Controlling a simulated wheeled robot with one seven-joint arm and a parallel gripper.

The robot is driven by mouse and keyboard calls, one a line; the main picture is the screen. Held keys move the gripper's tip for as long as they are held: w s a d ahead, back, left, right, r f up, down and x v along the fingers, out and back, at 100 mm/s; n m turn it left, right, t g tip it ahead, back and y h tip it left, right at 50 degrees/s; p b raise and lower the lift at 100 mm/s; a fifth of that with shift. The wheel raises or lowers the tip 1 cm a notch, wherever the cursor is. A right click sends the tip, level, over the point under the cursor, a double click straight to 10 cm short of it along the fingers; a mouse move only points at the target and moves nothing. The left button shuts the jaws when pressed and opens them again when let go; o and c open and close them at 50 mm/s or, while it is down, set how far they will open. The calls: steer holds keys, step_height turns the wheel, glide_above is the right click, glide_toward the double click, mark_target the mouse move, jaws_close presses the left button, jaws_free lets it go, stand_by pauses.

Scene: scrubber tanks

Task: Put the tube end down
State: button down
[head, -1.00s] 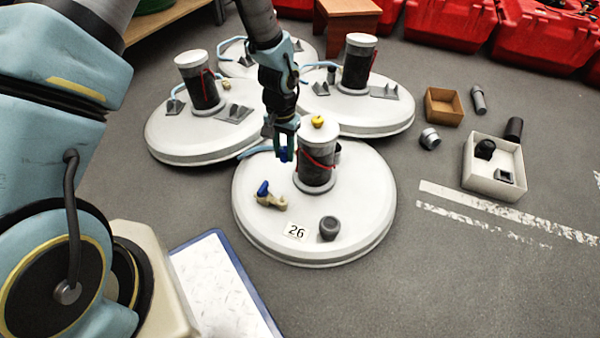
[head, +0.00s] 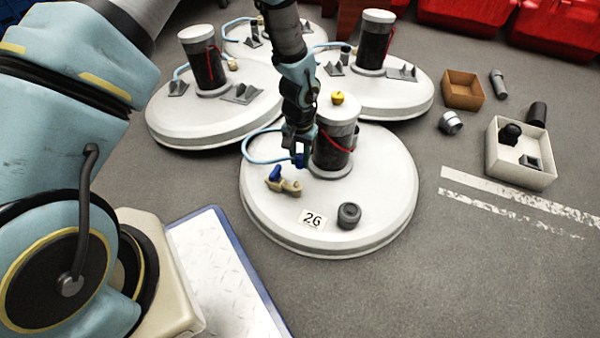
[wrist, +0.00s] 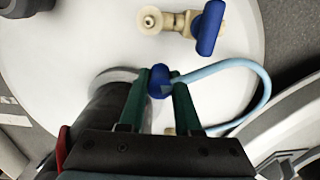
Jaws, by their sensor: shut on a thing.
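My gripper (wrist: 160,97) is shut on the blue tube end (wrist: 159,80), which shows between the green fingertips in the wrist view. The light blue tube (wrist: 262,82) loops from it to the right and back toward the tank lid. In the head view my gripper (head: 302,160) is low over the front white tank lid (head: 378,211), left of the dark canister (head: 332,149). The tube (head: 250,142) arcs out on the left. I cannot tell whether the tube end touches the lid.
A beige valve with a blue handle (head: 284,184) lies on the lid in front of my gripper. Other tank lids stand behind. Small boxes (head: 462,90) lie on the floor at right.

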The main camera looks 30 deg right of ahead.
mark_target(300, 176)
steer(key=shift+f+b, duration=1.05)
steer(key=shift+f, duration=1.2)
steer(key=shift+f, duration=0.2)
steer(key=c, duration=0.6)
jaws_free()
step_height(300, 176, up, 12)
steer(key=p, duration=0.5)
steer(key=shift+r+p, duration=0.2)
steer(key=shift+p, duration=0.1)
